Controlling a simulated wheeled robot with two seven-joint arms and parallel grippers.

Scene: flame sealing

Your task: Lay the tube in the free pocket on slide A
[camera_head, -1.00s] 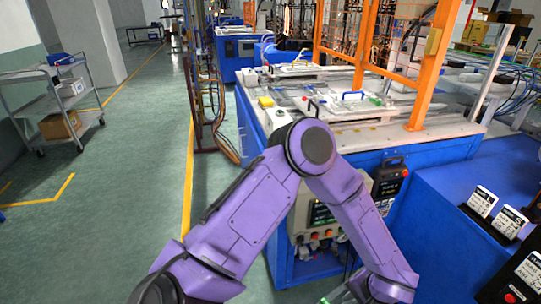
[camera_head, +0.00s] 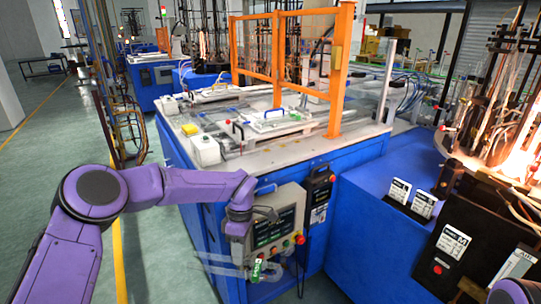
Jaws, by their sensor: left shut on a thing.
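My left gripper (camera_head: 255,264) hangs in front of the blue machine's control panel. It is shut on a clear glass tube (camera_head: 225,268), which lies roughly level and shows faintly, with a green mark near the fingers. On the machine's top is a pale slide plate (camera_head: 268,123) with a dark blue handle and a bit of green at its right. Another pale plate (camera_head: 214,94) lies farther back. I cannot read which is slide A, and the pockets are too small to make out. My left gripper is in front of and below these plates. My right gripper is out of frame.
The control panel (camera_head: 277,225) juts from the blue machine's front (camera_head: 345,165). An orange frame (camera_head: 338,70) stands on its top. At right are a blue cabinet (camera_head: 375,235), small label stands (camera_head: 422,204) and a glowing burner (camera_head: 520,140). Floor at left is clear.

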